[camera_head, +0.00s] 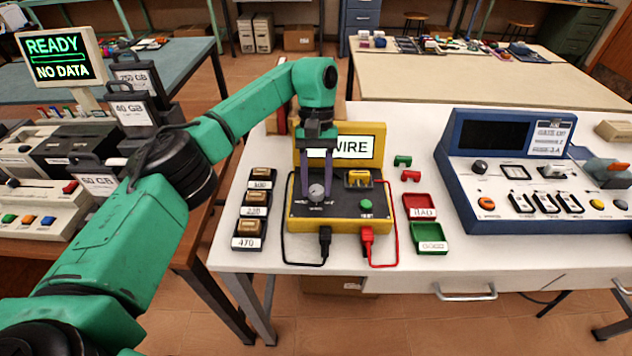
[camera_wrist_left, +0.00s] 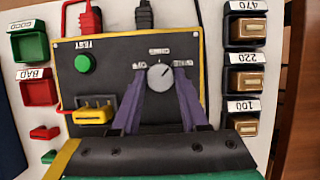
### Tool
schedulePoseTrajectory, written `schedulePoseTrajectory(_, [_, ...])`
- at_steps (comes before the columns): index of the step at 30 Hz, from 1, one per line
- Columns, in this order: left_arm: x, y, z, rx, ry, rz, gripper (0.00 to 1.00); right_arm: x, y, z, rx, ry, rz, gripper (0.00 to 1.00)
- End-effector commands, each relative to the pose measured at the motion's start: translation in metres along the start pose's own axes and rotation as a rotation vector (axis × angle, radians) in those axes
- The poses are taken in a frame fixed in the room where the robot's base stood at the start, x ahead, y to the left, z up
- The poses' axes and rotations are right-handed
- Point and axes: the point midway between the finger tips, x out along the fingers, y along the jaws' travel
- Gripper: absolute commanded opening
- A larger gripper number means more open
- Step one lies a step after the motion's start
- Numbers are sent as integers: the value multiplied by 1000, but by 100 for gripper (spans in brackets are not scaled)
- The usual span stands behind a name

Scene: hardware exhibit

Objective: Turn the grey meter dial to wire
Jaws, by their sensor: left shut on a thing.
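The grey meter dial (camera_head: 317,192) is a round knob on the dark top of a yellow meter box (camera_head: 340,222). It also shows in the left wrist view (camera_wrist_left: 160,76), with a light pointer mark and small labels around it that are hard to read. My left gripper (camera_head: 317,188) points down at the dial, its two purple fingers shut on the knob from either side. The wrist view also shows the fingers (camera_wrist_left: 160,82) at the dial. The meter's yellow-framed sign (camera_head: 357,147) reads WIRE, its left part hidden by my arm. My right gripper is not in view.
A green button (camera_head: 366,204) and a yellow holder (camera_head: 358,179) sit right of the dial. Labelled resistor trays (camera_head: 247,234) stand left, red (camera_head: 420,206) and green (camera_head: 429,238) trays right. Black and red leads loop at the front. A blue console (camera_head: 515,180) stands further right.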

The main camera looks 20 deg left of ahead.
Motion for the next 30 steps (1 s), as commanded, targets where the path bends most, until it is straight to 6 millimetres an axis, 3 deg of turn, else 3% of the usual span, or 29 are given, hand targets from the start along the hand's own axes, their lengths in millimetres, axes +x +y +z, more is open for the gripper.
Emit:
schedulePoseTrajectory(18, [-2, 1, 0, 45, 3, -15, 0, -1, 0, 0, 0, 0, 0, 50])
schedulePoseTrajectory(19, [-2, 1, 0, 45, 3, -15, 52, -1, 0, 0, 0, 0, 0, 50])
schedulePoseTrajectory(21, [-1, 1, 0, 45, 2, -15, 74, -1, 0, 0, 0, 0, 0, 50])
schedulePoseTrajectory(30, [-2, 0, 0, 44, 1, -17, 74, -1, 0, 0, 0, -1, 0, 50])
